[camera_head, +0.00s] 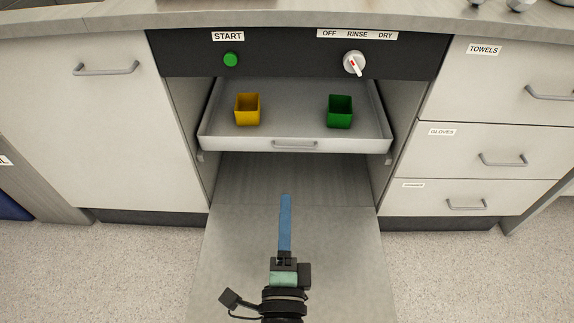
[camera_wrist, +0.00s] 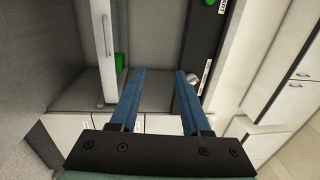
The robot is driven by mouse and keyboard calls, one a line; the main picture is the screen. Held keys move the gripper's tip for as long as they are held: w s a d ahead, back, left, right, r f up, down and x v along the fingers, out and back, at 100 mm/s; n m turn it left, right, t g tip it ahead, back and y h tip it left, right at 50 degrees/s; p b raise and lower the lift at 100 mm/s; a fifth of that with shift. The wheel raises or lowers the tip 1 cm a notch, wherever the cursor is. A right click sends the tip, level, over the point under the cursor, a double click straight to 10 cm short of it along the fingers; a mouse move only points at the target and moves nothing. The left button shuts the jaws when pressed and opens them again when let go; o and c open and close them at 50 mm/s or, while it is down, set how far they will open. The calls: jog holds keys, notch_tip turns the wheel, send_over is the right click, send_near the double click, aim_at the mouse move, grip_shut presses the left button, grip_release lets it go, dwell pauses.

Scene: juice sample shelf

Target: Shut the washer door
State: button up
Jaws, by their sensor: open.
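The washer door (camera_head: 340,255) is a grey panel folded down open, lying out in front of the washer opening in the head view. My gripper (camera_head: 285,197) is above the door, with its blue fingers pointing toward the opening. In the wrist view my gripper (camera_wrist: 160,72) shows two blue fingers spread apart with nothing between them. The wrist view is turned sideways, with the white rack's front (camera_wrist: 102,50) to the left of the fingers. My arm hides part of the door in the head view.
A white pull-out rack (camera_head: 295,145) above the door holds a yellow cup (camera_head: 247,109) and a green cup (camera_head: 340,111). The control panel has a green start button (camera_head: 231,59) and a knob (camera_head: 354,63). A cabinet (camera_head: 110,130) and drawers (camera_head: 490,150) flank the washer.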

jog(key=shift+s+f+p, duration=0.15)
jog(key=shift+s+p, duration=0.15)
jog(key=shift+s, duration=1.5)
